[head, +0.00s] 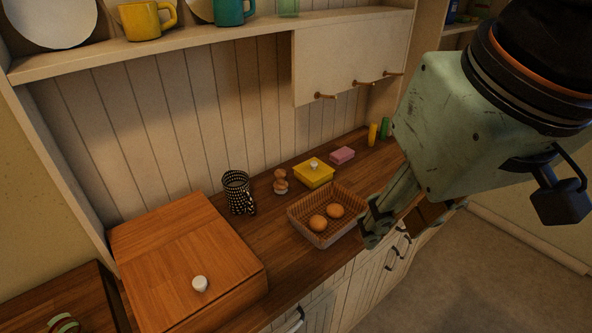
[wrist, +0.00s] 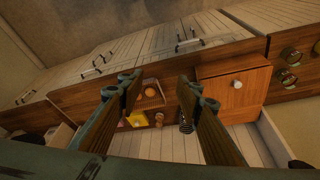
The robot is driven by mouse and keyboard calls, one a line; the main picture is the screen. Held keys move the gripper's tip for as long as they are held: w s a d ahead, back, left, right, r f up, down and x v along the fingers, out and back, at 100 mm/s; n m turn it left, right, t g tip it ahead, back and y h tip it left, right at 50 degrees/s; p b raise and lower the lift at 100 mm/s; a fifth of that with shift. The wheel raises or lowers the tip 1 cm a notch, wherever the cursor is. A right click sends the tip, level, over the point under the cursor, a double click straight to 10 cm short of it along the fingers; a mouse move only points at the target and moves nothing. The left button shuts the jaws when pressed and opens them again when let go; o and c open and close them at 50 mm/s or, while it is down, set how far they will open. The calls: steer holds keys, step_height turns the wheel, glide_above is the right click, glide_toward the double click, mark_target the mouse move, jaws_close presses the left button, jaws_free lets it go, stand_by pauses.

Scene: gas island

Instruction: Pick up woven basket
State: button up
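The woven basket (head: 322,198) is a shallow brown rectangular tray on the wooden counter, with two brown eggs (head: 318,223) (head: 335,211) inside. My gripper (head: 376,222) is to the right of the basket in the head view, its fingertips overlapping the basket's right corner there. I cannot tell whether they touch. In the wrist view my gripper (wrist: 160,92) has its two fingers spread wide apart with nothing between the tips. The basket (wrist: 157,101) appears beyond and between them, its left part hidden by the left finger.
A wooden box (head: 185,250) with a white knob stands left of the basket. A patterned mug (head: 237,190), a small wooden figure (head: 280,182), a yellow lidded dish (head: 314,175) and a pink sponge (head: 342,155) stand behind it. A wall cabinet (head: 350,55) hangs above.

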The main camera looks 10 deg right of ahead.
steer(key=o, duration=2.3)
steer(key=shift+w, duration=0.1)
